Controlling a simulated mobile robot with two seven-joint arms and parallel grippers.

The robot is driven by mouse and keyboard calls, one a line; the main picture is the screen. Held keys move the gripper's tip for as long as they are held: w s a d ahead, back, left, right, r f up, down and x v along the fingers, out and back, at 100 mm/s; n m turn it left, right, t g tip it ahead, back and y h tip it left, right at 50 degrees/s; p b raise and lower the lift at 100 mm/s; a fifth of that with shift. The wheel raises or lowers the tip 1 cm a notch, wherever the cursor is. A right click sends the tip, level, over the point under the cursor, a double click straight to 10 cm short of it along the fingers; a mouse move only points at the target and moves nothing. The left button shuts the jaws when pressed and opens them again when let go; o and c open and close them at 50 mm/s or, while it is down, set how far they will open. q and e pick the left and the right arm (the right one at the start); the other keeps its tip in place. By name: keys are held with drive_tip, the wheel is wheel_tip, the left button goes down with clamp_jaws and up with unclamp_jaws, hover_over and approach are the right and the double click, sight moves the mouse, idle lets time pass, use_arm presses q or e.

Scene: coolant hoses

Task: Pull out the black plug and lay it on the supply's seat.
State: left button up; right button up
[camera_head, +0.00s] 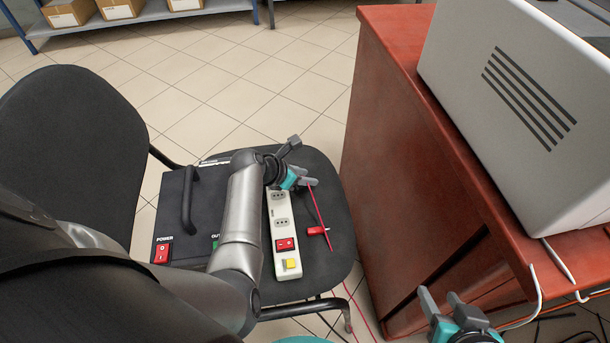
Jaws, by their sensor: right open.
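The supply (174,205) is a black box with a handle and a red POWER switch, standing on the seat (330,270) of a black chair. My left arm covers much of its front. I cannot make out a black plug; it may be hidden behind my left arm or gripper. A red plug (317,230) with a thin red lead lies on the seat, right of a white power strip (284,258). My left gripper (303,162) is over the strip's far end, its fingers spread, with nothing visible between them. My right gripper (441,296) is open at the bottom right.
A red-brown wooden desk (405,150) stands close on the right of the chair, with a grey-white vented machine (515,100) on top. Cables hang by its front edge. The chair backrest (70,150) is at the left. A blue shelf with boxes stands far back.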

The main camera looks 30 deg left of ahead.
use_arm(q)
drive_tip(key=shift+o, duration=1.2)
use_arm(e)
drive_tip(key=shift+s, duration=0.1)
use_arm(q)
drive_tip(key=shift+s+r+p, duration=0.2)
drive_tip(key=shift+r+p, duration=0.1)
drive_tip(key=shift+p+v, duration=0.8)
drive_tip(key=shift+v, duration=0.2)
use_arm(e)
drive_tip(key=s+d+r+g+h, duration=0.1)
drive_tip(key=s+d+g+h, duration=0.1)
drive_tip(key=s+d+g, duration=0.15)
use_arm(q)
drive_tip(key=p+v, duration=0.4)
drive_tip(key=v, duration=0.1)
drive_tip(key=shift+s+a+r, duration=0.1)
drive_tip(key=shift+s+r, duration=0.05)
drive_tip(key=shift+r, duration=0.05)
drive_tip(key=p+v, duration=0.4)
drive_tip(key=v, duration=0.3)
use_arm(e)
drive_tip(key=s+d+f+g, duration=0.1)
drive_tip(key=s+f, duration=0.1)
drive_tip(key=f, duration=0.6)
drive_tip(key=s+d+f+g, duration=0.1)
drive_tip(key=s+f, duration=0.2)
drive_tip(key=f, duration=0.6)
drive_tip(key=shift+d, duration=0.3)
drive_tip(key=shift+g, duration=0.25)
